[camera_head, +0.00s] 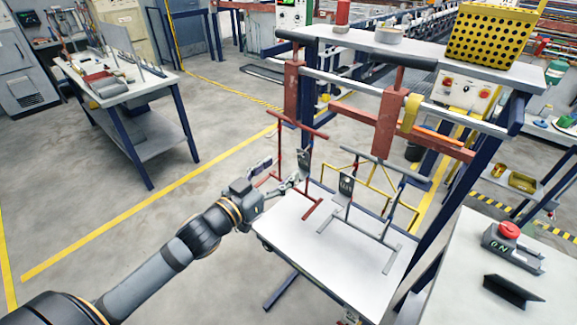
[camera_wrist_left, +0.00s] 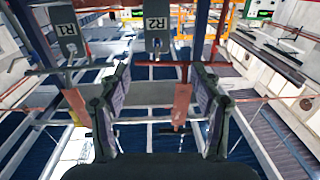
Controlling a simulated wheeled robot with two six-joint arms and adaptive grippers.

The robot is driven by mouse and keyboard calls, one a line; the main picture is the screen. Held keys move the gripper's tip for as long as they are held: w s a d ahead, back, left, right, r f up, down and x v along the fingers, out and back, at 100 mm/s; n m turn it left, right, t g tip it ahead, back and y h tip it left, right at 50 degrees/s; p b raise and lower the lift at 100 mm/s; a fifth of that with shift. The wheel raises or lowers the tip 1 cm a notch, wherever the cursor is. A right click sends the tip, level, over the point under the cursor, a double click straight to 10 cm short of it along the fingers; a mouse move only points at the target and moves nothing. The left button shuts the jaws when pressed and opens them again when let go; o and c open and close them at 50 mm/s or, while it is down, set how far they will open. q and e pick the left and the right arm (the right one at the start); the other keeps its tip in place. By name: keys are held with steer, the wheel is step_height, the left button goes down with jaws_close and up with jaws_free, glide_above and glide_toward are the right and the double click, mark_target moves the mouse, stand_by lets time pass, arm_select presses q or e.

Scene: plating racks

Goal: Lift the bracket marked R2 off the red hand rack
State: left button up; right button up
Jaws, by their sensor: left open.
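In the left wrist view the bracket marked R2 (camera_wrist_left: 157,26) is dark grey and sits straight ahead beyond the fingers, near the red bar (camera_wrist_left: 160,63). My left gripper (camera_head: 281,174) is open and empty beside the red rack, apart from the bracket; its fingers also show in the left wrist view (camera_wrist_left: 160,75). My right gripper is not seen.
A grey rack with a grey bracket (camera_head: 346,185) stands to the right; the bracket marked R1 (camera_wrist_left: 66,29) shows at left in the wrist view. A yellow rack (camera_head: 384,194) stands behind. The white table (camera_head: 300,242) is clear in front. Overhead red hangers (camera_head: 388,120) are close.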

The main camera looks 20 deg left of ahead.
mark_target(302, 150)
arm_select(q)
steer(key=b+x, duration=0.1)
steer(key=x, duration=0.3)
steer(key=b+x, duration=0.1)
steer(key=x, duration=0.4)
steer(key=shift+w+d, duration=0.2)
steer(key=shift+d, duration=0.1)
steer(key=shift+w+d, duration=0.1)
steer(key=shift+w, duration=0.15)
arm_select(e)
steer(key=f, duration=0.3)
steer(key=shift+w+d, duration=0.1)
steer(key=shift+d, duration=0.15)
arm_select(q)
steer(key=c, duration=1.3)
steer(key=shift+s+r+p, duration=0.2)
steer(key=shift+r+p, duration=0.3)
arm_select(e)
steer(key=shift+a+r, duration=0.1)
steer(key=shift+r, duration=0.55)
